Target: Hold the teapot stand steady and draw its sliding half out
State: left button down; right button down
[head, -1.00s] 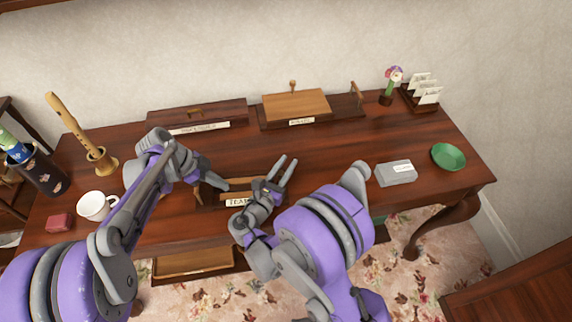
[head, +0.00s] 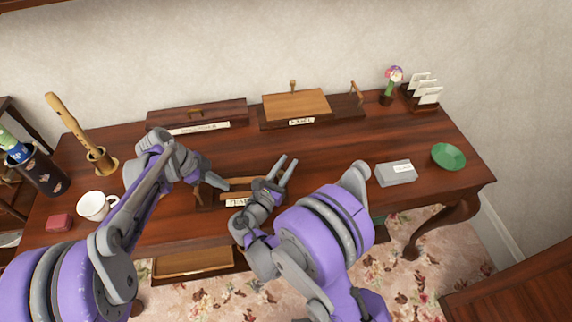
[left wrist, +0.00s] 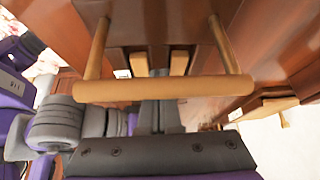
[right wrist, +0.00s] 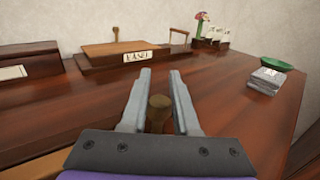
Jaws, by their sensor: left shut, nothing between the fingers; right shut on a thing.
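The teapot stand (head: 207,201) is a low dark wooden piece with light slats and a white label, near the table's front edge. My arms partly hide it. In the left wrist view its wooden bar handle (left wrist: 160,89) on two posts crosses in front of my left gripper (left wrist: 158,108). That gripper is shut with nothing in it and reaches past the bar; contact is unclear. In the head view the left gripper (head: 226,186) points right over the stand. My right gripper (head: 286,172) is at the stand's right end, shut on a brown wooden knob (right wrist: 158,112).
A grey box (head: 396,173) and green bowl (head: 448,157) lie right. A white mug (head: 92,206) and red block (head: 59,222) sit left. The table's right middle is clear.

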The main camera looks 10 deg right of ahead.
pick_arm(q)
jog(key=shift+f, duration=0.1)
pick_arm(e)
jog(key=shift+d, duration=0.15)
pick_arm(q)
jog(key=shift+a, duration=0.1)
pick_arm(e)
jog(key=d, duration=0.7)
jog(key=s+d, duration=0.1)
jog(key=d, duration=0.2)
jog(key=shift+d, duration=0.2)
jog(key=c, duration=0.7)
grip_release()
jog(key=shift+o, duration=0.2)
jog(key=shift+a, duration=0.1)
jog(key=v, duration=0.7)
jog(key=shift+s+a, duration=0.1)
jog(key=shift+s, duration=0.15)
